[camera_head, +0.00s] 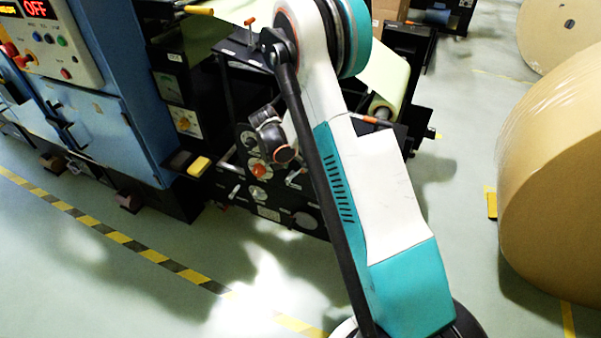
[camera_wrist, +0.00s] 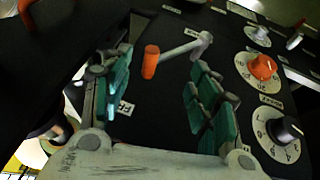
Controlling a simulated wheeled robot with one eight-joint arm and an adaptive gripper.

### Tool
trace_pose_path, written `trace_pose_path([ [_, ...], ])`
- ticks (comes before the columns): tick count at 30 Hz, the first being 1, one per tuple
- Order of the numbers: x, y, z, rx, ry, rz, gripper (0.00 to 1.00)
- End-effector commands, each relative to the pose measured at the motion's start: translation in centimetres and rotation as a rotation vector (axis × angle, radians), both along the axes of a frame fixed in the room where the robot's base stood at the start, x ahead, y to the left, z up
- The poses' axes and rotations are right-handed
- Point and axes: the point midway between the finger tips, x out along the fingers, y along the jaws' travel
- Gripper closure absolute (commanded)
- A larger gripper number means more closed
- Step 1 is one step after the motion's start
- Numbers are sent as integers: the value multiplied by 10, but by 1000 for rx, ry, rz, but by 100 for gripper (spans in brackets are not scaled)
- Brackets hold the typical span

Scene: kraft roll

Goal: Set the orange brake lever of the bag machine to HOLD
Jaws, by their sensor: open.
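In the wrist view the lever's orange grip (camera_wrist: 151,62) sits on a pale metal arm (camera_wrist: 180,50) that runs right to a pivot on a black panel (camera_wrist: 150,128). My gripper (camera_wrist: 160,76) is open, with teal-padded fingers on either side of the grip. I cannot tell whether either finger touches it. A small white label (camera_wrist: 125,108) lies on the panel near the left finger, and another (camera_wrist: 172,9) is above the lever; their words are unreadable. In the head view my arm hides much of the panel, and I cannot pick out this lever for certain.
An orange dial knob (camera_wrist: 262,67) and a black dial knob (camera_wrist: 285,130) stand right of my gripper. In the head view, a blue cabinet (camera_head: 110,130) is left and a large kraft roll (camera_head: 555,185) right. Floor (camera_head: 460,260) between arm and roll is clear.

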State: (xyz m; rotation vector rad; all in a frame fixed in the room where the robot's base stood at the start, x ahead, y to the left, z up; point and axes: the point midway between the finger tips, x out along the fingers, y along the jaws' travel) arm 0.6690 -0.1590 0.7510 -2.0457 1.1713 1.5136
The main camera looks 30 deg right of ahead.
Motion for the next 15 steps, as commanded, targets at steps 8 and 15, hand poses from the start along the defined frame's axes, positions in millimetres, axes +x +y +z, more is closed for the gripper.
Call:
trace_pose_path([
  [8, 4, -20, -44, 0, 1, -1, 45],
  [15, 6, -26, -56, 0, 0, 0, 45],
])
